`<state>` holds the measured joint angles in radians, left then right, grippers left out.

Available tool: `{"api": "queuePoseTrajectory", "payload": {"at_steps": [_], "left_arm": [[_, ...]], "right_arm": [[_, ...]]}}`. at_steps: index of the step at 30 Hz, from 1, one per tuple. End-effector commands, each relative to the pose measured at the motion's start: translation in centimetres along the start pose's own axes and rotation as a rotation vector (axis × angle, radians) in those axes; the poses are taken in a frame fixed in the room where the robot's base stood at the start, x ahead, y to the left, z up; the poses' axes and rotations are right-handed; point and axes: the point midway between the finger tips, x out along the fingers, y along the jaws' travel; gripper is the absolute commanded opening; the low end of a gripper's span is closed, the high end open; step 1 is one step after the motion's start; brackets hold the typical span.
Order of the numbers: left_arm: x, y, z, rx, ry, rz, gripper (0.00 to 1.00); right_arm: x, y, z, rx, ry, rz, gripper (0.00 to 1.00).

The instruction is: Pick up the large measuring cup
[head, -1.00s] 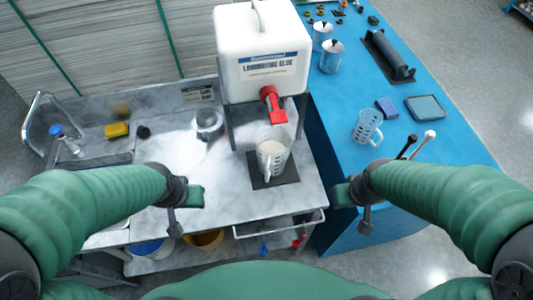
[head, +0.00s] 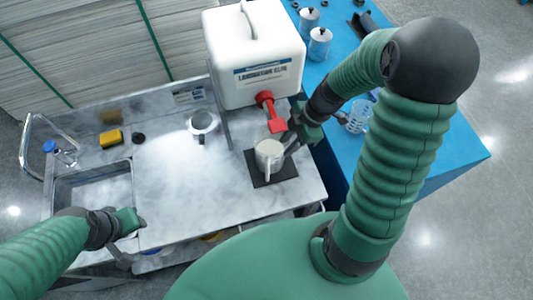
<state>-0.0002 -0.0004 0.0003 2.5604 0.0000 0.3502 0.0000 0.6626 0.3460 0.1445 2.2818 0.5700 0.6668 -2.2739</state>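A clear measuring cup (head: 268,157) with whitish contents stands upright on a black square mat (head: 286,181), just below the red spout of the glue container. Its handle faces me. A second clear measuring cup (head: 357,118) stands on the blue table, partly hidden behind my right arm. My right gripper (head: 291,147) is at the right side of the first cup, its dark finger close to the rim. Whether it touches the cup, and how far its fingers are apart, is unclear. My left gripper (head: 130,238) is open and empty near the sink's front right.
A white glue container (head: 254,55) with a red tap (head: 270,112) stands over the cup's back side. A metal pot (head: 202,123), yellow sponge (head: 110,139) and sink (head: 90,190) are left. The middle of the metal worktop is clear.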

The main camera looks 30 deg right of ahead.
Motion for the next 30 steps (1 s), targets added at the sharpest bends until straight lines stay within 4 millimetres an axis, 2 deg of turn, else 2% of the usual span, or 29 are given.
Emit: {"api": "queuePoseTrajectory", "payload": {"at_steps": [1,4,11,15,18,26,30], "left_arm": [[-0.2,0.0,-0.1,0.000,0.000,0.000,0.36],[-0.3,0.0,-0.1,0.000,0.000,0.000,0.36],[-0.9,0.0,-0.2,0.000,0.000,0.000,0.36],[-1.8,0.0,-0.5,-0.001,0.001,0.000,0.36],[-1.8,0.0,-0.4,-0.001,0.000,0.000,0.36],[-1.7,0.0,-0.4,0.000,0.000,0.000,0.36],[-1.7,0.0,-0.4,0.000,0.000,0.000,0.36]], "right_arm": [[1.4,-0.1,-0.1,0.001,0.004,-0.008,0.31],[3.6,0.0,-0.1,0.001,0.002,-0.005,0.31],[5.9,-0.1,-0.2,0.000,0.001,-0.003,0.31],[8.3,-0.1,-0.1,0.002,0.001,-0.006,0.31],[9.9,0.1,0.0,0.001,0.000,-0.002,0.31],[10.3,0.1,0.0,-0.001,-0.001,0.001,0.30],[10.3,0.1,0.1,-0.001,-0.001,0.001,0.12]]}}
